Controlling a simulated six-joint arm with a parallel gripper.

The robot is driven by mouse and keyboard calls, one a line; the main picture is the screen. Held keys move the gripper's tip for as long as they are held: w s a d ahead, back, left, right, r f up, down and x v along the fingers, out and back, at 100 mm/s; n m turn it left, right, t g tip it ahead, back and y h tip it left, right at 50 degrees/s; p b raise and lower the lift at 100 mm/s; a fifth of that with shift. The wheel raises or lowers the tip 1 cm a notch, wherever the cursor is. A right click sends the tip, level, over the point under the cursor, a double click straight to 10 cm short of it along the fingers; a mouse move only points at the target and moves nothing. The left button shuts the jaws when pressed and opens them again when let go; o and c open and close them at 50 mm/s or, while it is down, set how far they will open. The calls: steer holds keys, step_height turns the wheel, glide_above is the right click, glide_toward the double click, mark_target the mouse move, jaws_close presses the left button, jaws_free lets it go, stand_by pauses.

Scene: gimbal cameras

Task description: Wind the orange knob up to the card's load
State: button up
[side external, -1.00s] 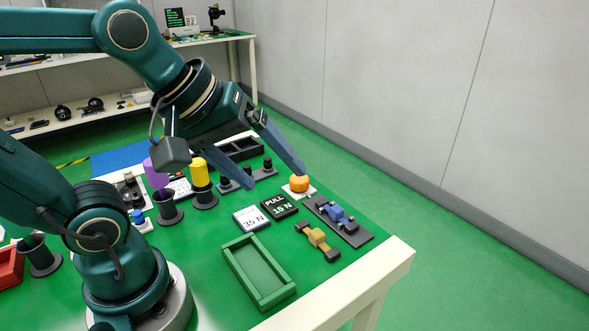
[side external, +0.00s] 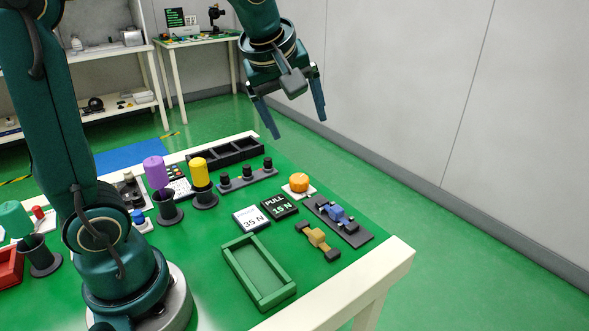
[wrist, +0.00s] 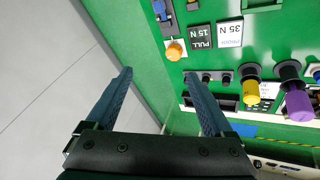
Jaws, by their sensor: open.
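The orange knob (side external: 299,182) sits on a small pale base near the table's right edge; it also shows in the wrist view (wrist: 174,50). A white card (side external: 251,218) reads 35 N, its upper word too small to read surely. Beside it a black display (side external: 279,206) reads PULL 15 N. In the wrist view the display (wrist: 201,36) and the white card (wrist: 230,34) lie right of the knob. My gripper (side external: 299,128) is open and empty, raised well above the table and apart from the knob. Its two fingers (wrist: 158,73) show in the wrist view.
A blue clamp-like piece on a dark plate (side external: 337,220) lies close to the knob, with a tan-and-black piece (side external: 317,239) nearby. A green tray (side external: 257,272) is in front. Yellow (side external: 200,173) and purple (side external: 155,171) handles stand in dark holders. A row of black knobs (side external: 247,178) lies behind.

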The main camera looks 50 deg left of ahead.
mark_target(299, 178)
steer(key=w+a+f+g, duration=0.1)
steer(key=w+a+f, duration=0.1)
steer(key=f, duration=0.4)
steer(key=w+a+f+n+g+y, duration=0.1)
steer(key=w+a+f, duration=0.2)
steer(key=f, duration=0.4)
steer(key=w+a+f+g, duration=0.2)
steer(key=w+a+f, duration=0.1)
steer(key=f, duration=0.3)
steer(key=shift+a+f+n+y, duration=0.3)
steer(key=shift+a+y, duration=0.1)
steer(key=shift+a, duration=0.25)
steer(key=shift+r, duration=0.1)
jaws_close()
steer(key=c, duration=1.4)
jaws_free()
